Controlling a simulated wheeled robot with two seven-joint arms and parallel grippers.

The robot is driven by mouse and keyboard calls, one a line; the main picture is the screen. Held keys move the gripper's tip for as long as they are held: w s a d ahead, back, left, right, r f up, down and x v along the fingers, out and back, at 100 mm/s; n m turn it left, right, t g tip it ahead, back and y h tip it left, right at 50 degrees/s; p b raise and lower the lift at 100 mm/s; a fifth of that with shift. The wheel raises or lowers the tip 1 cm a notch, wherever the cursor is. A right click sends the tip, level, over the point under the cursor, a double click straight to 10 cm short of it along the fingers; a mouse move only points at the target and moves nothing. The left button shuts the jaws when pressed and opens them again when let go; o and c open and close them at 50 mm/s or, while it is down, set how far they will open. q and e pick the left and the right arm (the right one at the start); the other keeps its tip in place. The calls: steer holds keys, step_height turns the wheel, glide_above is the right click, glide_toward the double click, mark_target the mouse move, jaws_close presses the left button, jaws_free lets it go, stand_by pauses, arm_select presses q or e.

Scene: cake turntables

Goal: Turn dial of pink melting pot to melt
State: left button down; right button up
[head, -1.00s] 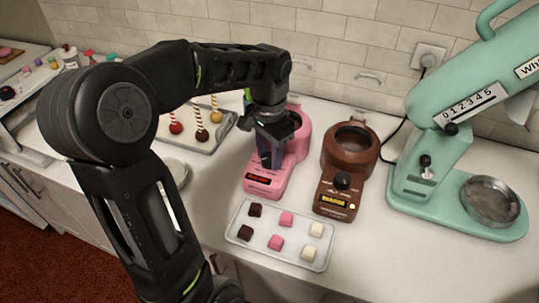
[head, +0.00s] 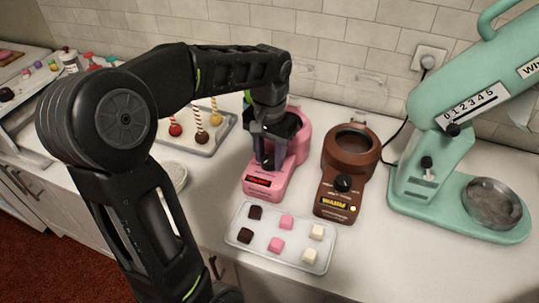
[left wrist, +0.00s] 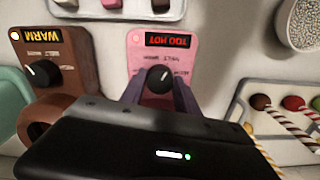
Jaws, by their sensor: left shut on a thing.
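The pink melting pot (head: 301,138) stands on the counter with its round bowl at the back and a control panel in front. Its display is red and reads TOO HOT in the left wrist view (left wrist: 170,40). Its black dial (left wrist: 160,78) has a white pointer mark, and the panel lettering around it is too small to read surely. My left gripper (head: 268,163) reaches down over the panel, its fingers shut on the dial from both sides. The gripper and wrist hide part of the bowl. My right gripper is not in view.
A brown melting pot (head: 350,140) with a WARM display stands close to the right. A tray (head: 238,228) of chocolate cubes lies in front. A tray of cake pops (head: 207,148) is to the left, a mint mixer (head: 410,190) at far right.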

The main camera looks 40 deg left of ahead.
mark_target(269, 159)
arm_select(q)
steer(key=c, duration=1.2)
jaws_free()
steer(key=shift+o, duration=0.2)
steer(key=shift+r, duration=0.1)
step_height(269, 159, up, 8)
steer(key=shift+f, duration=0.15)
